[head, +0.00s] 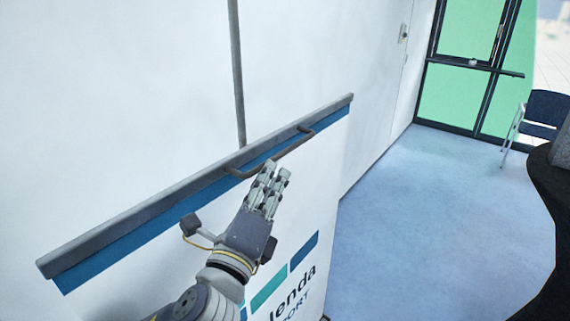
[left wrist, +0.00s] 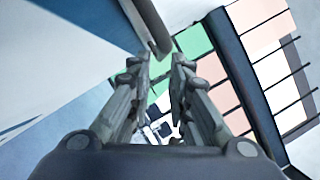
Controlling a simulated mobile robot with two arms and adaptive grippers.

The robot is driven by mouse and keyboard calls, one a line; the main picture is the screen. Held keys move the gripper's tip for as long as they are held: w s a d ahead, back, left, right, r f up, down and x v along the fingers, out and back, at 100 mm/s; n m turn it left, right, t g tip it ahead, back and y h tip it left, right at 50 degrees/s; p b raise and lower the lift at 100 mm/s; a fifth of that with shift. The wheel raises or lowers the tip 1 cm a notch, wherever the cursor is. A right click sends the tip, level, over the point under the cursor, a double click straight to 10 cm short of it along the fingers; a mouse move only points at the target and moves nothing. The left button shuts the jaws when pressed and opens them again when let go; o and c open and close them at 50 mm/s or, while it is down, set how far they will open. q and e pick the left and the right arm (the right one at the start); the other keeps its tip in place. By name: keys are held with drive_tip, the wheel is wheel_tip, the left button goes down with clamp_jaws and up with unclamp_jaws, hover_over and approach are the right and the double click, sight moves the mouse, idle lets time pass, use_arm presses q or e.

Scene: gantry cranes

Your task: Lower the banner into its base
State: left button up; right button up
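The banner (head: 165,225) is a white sheet with a blue strip at its top, hanging from a grey top rail (head: 190,185). Coloured blocks and partly hidden lettering show low on it. A dark bar handle (head: 292,145) sticks out from the rail. My left gripper (head: 275,172) is just below and in front of the handle's left part. In the left wrist view, its fingers (left wrist: 160,62) are apart with nothing between them, and a rod-like end, probably the handle (left wrist: 150,25), is just past the tips. My right gripper is not in view. The banner's base is not in view.
A thin grey pole (head: 238,75) rises behind the rail against the white wall (head: 320,50). Blue floor (head: 410,220) is clear to the right. A dark blue chair (head: 545,110) stands by the glazed, dark-framed door (head: 465,95). A dark curved object edges the far right.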

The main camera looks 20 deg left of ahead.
sight(285, 149)
use_arm(q)
drive_tip(key=x, duration=0.7)
drive_tip(key=shift+d+r, duration=0.1)
drive_tip(key=shift+r, duration=0.05)
drive_tip(key=shift+w, duration=0.65)
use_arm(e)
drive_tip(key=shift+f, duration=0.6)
use_arm(q)
drive_tip(key=shift+c, duration=0.3)
clamp_jaws()
